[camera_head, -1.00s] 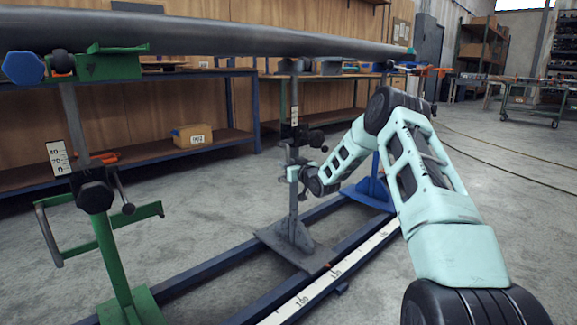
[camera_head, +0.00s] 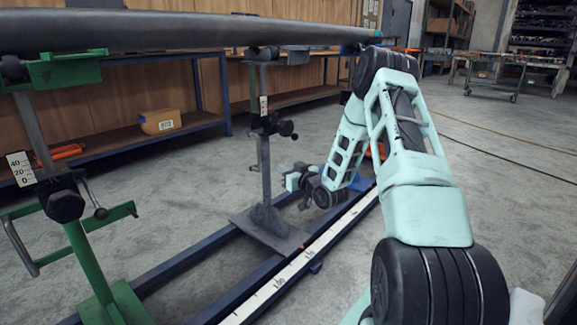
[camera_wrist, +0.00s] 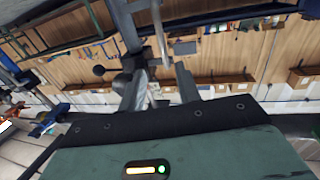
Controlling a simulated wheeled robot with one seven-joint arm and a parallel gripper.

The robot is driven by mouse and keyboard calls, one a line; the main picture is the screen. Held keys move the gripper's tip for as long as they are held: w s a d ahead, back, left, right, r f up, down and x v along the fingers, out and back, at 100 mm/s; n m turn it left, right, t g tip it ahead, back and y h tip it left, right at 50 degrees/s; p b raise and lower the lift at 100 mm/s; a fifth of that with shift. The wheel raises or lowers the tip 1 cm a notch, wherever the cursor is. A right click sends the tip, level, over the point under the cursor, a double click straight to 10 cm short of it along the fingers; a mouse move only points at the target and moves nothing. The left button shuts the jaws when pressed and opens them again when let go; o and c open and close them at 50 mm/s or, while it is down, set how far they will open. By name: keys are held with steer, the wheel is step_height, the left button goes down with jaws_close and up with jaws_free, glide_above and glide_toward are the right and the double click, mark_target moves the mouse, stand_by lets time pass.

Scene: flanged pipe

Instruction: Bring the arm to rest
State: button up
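My arm is mint green and black and bends over on the right in the head view. My gripper (camera_head: 294,180) hangs low, just right of the grey middle stand (camera_head: 264,165), above the rail frame. In the wrist view my gripper (camera_wrist: 160,85) shows two separated dark fingers with nothing clearly held between them. In the head view the fingers are too small to read. I cannot tell how far the gripper is from the stand, but a gap shows between them in the picture.
A long grey pipe (camera_head: 190,32) runs across the top on stands. A green stand (camera_head: 85,255) is at the front left. A blue rail (camera_head: 190,262) and a white scale strip (camera_head: 290,277) cross the floor. The right floor is open.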

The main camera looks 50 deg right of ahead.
steer(key=shift+s+a, duration=0.15)
steer(key=shift+s, duration=0.75)
steer(key=shift+w, duration=0.1)
